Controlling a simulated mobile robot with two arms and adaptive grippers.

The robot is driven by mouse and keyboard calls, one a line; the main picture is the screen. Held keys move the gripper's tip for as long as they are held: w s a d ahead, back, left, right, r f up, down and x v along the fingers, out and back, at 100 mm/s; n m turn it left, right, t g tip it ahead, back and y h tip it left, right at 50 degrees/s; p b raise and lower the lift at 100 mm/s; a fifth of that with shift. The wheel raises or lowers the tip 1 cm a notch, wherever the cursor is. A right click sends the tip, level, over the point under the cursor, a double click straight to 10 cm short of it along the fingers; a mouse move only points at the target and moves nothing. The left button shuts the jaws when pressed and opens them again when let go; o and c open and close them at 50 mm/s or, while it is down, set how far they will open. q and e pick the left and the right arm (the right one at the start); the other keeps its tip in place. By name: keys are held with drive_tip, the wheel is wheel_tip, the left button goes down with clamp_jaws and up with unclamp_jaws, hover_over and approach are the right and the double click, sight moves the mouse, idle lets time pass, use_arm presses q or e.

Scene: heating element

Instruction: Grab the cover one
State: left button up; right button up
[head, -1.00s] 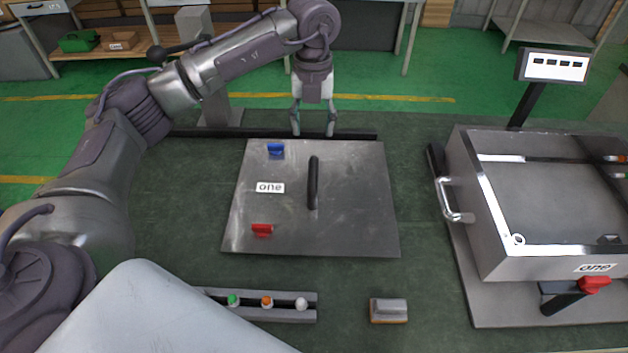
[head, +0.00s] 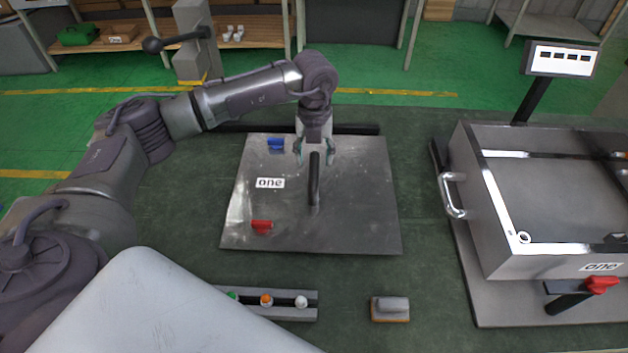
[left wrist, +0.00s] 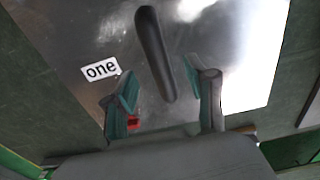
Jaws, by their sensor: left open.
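The cover one (head: 355,215) is a flat grey metal plate lying on the dark green table, with a "one" label (head: 270,183), a blue clip, a red clip and a black bar handle (head: 314,185). My left gripper (head: 315,160) is open and empty over the far end of the handle. The label also shows there (left wrist: 101,68). My right gripper is not in view.
An open metal box (head: 478,220) with a "one" label, a side handle and a red knob (head: 602,285) stands at the right. A strip with small coloured knobs (head: 266,300) and a small block (head: 390,309) lie at the front. A small display (head: 560,60) stands behind the box.

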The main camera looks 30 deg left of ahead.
sight(314, 165)
use_arm(q)
wheel_tip(314, 165, down, 4)
drive_tip(key=shift+s+r+p, duration=0.15)
drive_tip(key=shift+r+p, duration=0.05)
drive_tip(key=shift+p, duration=0.5)
drive_tip(key=shift+f, duration=0.45)
drive_tip(key=shift+c, duration=0.3)
clamp_jaws()
drive_tip(key=shift+r, duration=0.1)
